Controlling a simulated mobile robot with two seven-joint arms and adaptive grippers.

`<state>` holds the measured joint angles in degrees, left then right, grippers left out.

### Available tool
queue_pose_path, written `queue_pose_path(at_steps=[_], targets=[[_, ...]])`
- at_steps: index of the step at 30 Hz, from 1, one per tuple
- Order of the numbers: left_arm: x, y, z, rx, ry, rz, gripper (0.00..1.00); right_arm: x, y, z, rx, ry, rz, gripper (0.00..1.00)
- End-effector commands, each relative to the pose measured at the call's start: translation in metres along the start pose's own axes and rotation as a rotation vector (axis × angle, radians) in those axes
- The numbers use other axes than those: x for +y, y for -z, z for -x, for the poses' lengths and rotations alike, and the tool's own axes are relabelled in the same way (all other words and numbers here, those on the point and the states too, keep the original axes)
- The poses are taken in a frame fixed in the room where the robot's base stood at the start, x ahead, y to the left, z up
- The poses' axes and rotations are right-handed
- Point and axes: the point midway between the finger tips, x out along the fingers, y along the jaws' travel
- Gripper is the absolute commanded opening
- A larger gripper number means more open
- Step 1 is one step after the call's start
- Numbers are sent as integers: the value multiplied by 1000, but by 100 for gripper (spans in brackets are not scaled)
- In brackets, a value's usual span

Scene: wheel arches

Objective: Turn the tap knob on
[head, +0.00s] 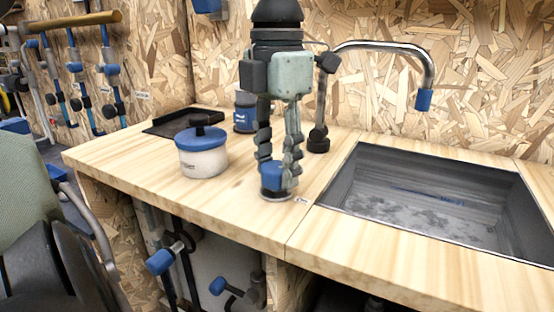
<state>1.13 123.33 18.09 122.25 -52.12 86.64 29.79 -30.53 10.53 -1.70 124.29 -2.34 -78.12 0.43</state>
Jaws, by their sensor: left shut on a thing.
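The tap knob (272,176) is a blue knob on a dark round base, set in the wooden counter just left of the sink. My left gripper (277,172) points straight down over it and is shut on it, with its fingers at the knob's sides. The fingers hide part of the knob. The curved metal tap (390,46) with a blue tip stands behind and reaches over the sink (345,178). I see no water coming from its tip. My right gripper is not in view.
A white pot (202,160) with a blue lid stands left of my gripper. A blue jar (244,115) and a dark hob (170,122) are behind it. Pipes with blue valves (165,258) are below the counter. The counter front is clear.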

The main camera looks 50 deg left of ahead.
Motion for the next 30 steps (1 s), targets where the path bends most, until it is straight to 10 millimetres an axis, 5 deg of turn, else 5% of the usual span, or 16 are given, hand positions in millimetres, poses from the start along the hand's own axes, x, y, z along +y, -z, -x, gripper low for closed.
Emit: queue_pose_path(at_steps=[19,20,21,24,30], targets=[[0,0,0,2,-1,-47,11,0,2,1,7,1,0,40],[0,1,0,2,-1,-47,44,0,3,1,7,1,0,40],[0,0,0,2,-1,-47,49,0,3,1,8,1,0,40],[0,0,0,2,-1,-46,61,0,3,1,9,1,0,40],[0,0,0,1,-1,-45,61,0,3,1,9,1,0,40]])
